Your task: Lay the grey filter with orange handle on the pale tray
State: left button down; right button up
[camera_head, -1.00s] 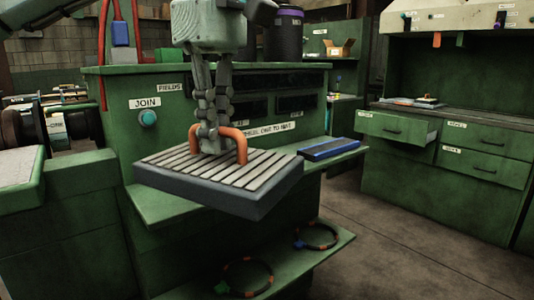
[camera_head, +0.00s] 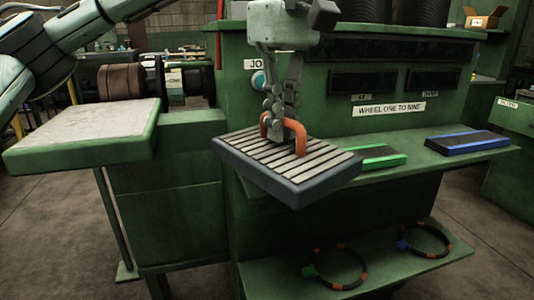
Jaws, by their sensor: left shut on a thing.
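The grey filter (camera_head: 260,160) is a flat dark block with a slatted pale top and an orange handle (camera_head: 297,137). My left gripper (camera_head: 281,130) comes down from above and is shut on the orange handle. It holds the filter slightly tilted in the air, in front of the green machine's shelf. The pale tray (camera_head: 85,128), with a worn pale top and green rim, is at the left, apart from the filter. My right gripper is not in view.
A green-edged dark block (camera_head: 382,159) and a blue-edged one (camera_head: 468,143) lie on the machine's shelf (camera_head: 425,163). Two dark rings with orange bands (camera_head: 336,284) (camera_head: 424,256) lie on the lower shelf. The pale tray's top is clear.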

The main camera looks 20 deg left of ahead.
aim_at(265, 145)
pick_arm(q)
jog(key=a+f, duration=0.1)
jog(key=a, duration=0.1)
jog(key=shift+w+a+f, duration=0.1)
jog(key=shift+a+f, duration=0.25)
jog(key=shift+f, duration=1.95)
jog(key=shift+f, duration=0.1)
jog(key=c, duration=1.6)
grip_release()
